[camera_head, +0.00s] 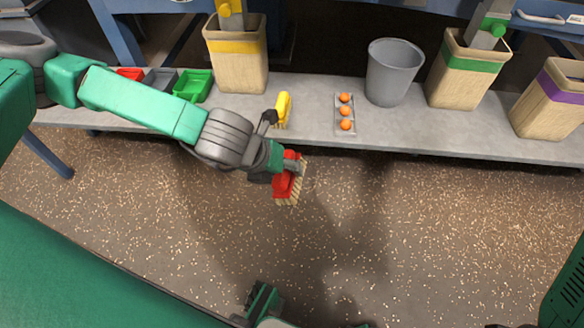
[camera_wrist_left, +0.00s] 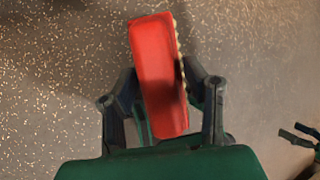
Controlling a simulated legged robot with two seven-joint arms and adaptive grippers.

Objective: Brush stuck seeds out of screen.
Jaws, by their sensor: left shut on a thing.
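A red brush (camera_head: 284,186) with pale bristles is in my left gripper (camera_head: 287,168), above the speckled floor and in front of the bench. In the left wrist view the red brush (camera_wrist_left: 158,75) stands between the two dark fingers, slightly tilted, with its bristle edge to the right. The fingers close on its sides. My right gripper (camera_head: 262,300) shows only partly at the bottom edge of the head view, and its jaw opening is unclear. I cannot make out a separate screen. Light, seed-like flecks cover the brown surface below.
The grey bench (camera_head: 300,93) holds a yellow brush (camera_head: 283,108), a tray with orange balls (camera_head: 345,111), a grey bucket (camera_head: 393,70) and red, grey and green bins (camera_head: 193,85). Sacks with yellow (camera_head: 237,65), green (camera_head: 463,75) and purple (camera_head: 552,105) bands stand along it.

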